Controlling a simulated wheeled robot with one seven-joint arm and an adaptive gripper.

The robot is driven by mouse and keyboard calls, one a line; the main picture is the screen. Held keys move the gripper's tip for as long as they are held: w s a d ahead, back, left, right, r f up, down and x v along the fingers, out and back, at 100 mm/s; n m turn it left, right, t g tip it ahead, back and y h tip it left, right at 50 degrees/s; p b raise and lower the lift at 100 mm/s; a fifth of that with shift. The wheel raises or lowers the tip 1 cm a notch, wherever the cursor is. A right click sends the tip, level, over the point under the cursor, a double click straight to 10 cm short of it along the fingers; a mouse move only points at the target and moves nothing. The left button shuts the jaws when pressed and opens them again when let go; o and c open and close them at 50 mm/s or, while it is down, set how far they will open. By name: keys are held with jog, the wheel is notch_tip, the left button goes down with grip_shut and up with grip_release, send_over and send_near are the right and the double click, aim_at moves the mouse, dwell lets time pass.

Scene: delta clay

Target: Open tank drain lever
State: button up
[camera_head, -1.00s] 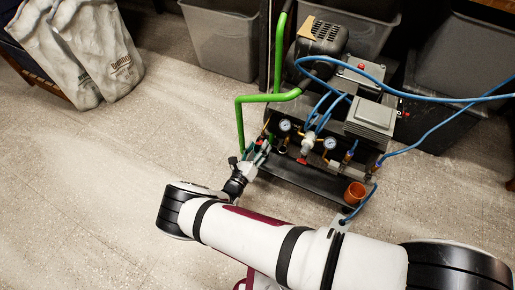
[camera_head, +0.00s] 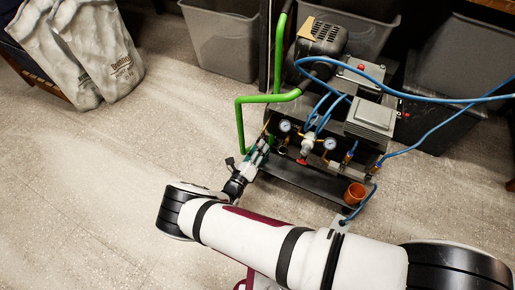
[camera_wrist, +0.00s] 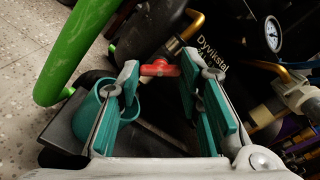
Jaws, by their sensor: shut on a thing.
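The tank drain lever is a small red handle (camera_wrist: 160,68) on a brass fitting (camera_wrist: 185,38) at the dark tank, upper middle of the wrist view. In the head view my gripper (camera_head: 262,146) is at the left front end of the compressor (camera_head: 320,120). There the fingers hide the lever.
A green pipe (camera_wrist: 70,55) runs close on the left of my gripper. A teal cup-like container (camera_wrist: 88,118) is below, partly behind the left finger. Pressure gauges (camera_head: 285,126), blue hoses and an orange cup (camera_head: 355,193) are to the right.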

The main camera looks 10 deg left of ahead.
jog(key=shift+n, duration=4.6)
jog(key=o, duration=1.2)
jog(key=shift+c, duration=0.2)
jog(key=shift+s, duration=0.1)
jog(key=v, duration=1.2)
